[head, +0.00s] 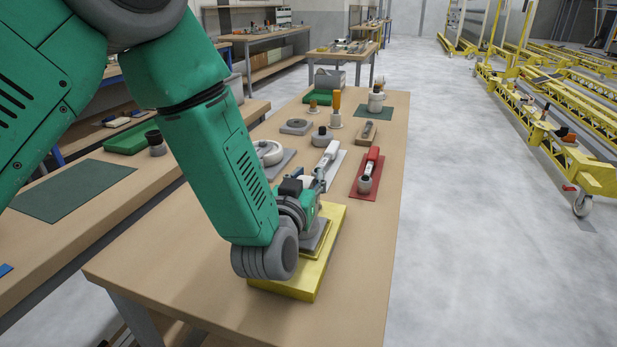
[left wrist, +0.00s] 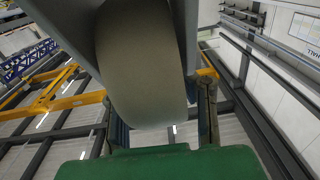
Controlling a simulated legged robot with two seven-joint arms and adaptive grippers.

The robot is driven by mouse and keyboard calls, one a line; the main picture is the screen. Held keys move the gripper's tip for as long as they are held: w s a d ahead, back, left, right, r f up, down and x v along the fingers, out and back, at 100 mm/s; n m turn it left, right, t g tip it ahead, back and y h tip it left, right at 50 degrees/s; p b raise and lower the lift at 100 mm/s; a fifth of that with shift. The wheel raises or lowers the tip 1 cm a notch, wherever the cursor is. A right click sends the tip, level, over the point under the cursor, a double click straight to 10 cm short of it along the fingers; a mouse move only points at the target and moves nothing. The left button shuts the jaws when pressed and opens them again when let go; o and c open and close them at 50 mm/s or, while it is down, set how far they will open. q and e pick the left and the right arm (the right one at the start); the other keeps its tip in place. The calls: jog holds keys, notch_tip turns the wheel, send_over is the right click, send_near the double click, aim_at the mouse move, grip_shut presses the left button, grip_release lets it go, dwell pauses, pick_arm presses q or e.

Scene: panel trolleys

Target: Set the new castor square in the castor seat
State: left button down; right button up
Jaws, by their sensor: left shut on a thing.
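The castor seat, a yellow block (head: 330,262), lies near the front of the wooden table. My left gripper (head: 308,218) is down over the block. It is shut on the castor, whose grey plate (head: 318,243) shows low at the yellow block. The arm and gripper hide most of the castor in the head view, so I cannot tell whether the plate is fully seated or square. In the left wrist view the castor's grey wheel (left wrist: 140,70) fills the upper middle, between grey fork sides. My right gripper is not in view.
Behind the block are a white mat (head: 338,176) with a white tool and a red mat (head: 363,188) with a red-handled tool. A white wheel (head: 269,152) lies on a grey mat to the left. The front right of the table (head: 365,290) is clear.

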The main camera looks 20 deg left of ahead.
pick_arm(q)
jog(key=shift+f+b, duration=0.35)
jog(key=shift+f, duration=0.1)
jog(key=c, duration=1.2)
grip_release()
